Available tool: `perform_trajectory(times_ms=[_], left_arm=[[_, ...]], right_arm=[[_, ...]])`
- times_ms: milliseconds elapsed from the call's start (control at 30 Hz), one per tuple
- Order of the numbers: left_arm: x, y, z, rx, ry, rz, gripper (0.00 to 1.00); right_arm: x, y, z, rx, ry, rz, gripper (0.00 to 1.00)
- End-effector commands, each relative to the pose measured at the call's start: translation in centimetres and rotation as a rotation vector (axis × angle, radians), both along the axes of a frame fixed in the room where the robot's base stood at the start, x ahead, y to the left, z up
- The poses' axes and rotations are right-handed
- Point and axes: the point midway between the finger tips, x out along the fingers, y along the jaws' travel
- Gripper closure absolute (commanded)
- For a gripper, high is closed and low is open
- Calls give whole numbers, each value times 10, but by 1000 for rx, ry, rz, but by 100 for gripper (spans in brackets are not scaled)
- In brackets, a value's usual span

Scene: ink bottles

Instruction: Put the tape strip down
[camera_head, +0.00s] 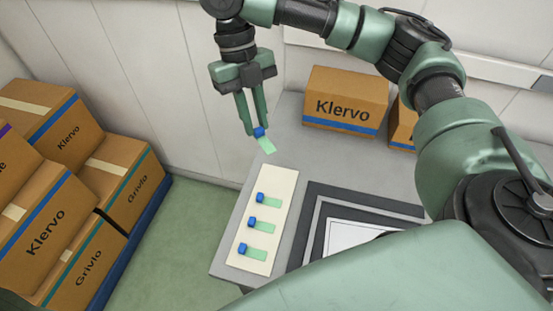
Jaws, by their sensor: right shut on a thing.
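My right gripper (259,131) comes down over the far left part of the grey table. It is shut on a tape strip (266,146), a light green strip with a blue end block between the fingertips. The strip hangs tilted, just beyond the far end of a cream board (286,182); I cannot tell how far above the table it is. Several similar green strips with blue ends lie in a row on the board, one of them the nearest strip (258,254). My left gripper is not in view.
A cardboard box marked Klervo (345,102) stands at the back of the table. Dark frames with a white sheet (350,236) lie right of the board. Stacked boxes (82,185) stand on the floor at the left. A wall is behind my right gripper.

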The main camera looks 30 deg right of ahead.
Motion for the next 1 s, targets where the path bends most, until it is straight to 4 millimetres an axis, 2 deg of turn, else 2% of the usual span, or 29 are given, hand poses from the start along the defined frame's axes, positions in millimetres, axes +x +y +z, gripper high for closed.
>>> perform_trajectory(times_ms=[100,200,367,467,700,1000], left_arm=[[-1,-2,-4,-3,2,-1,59],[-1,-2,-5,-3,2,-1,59],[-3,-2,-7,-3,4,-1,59],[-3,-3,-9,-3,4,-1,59],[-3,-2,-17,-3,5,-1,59],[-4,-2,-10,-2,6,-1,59]], right_arm=[[0,-4,9,-3,-14,317,97],[0,-7,15,-1,-17,525,97],[0,-10,21,6,-23,716,97],[-1,-10,13,11,-19,759,97],[-2,-11,-43,13,-16,766,97],[-1,-11,-115,11,-20,762,97]])
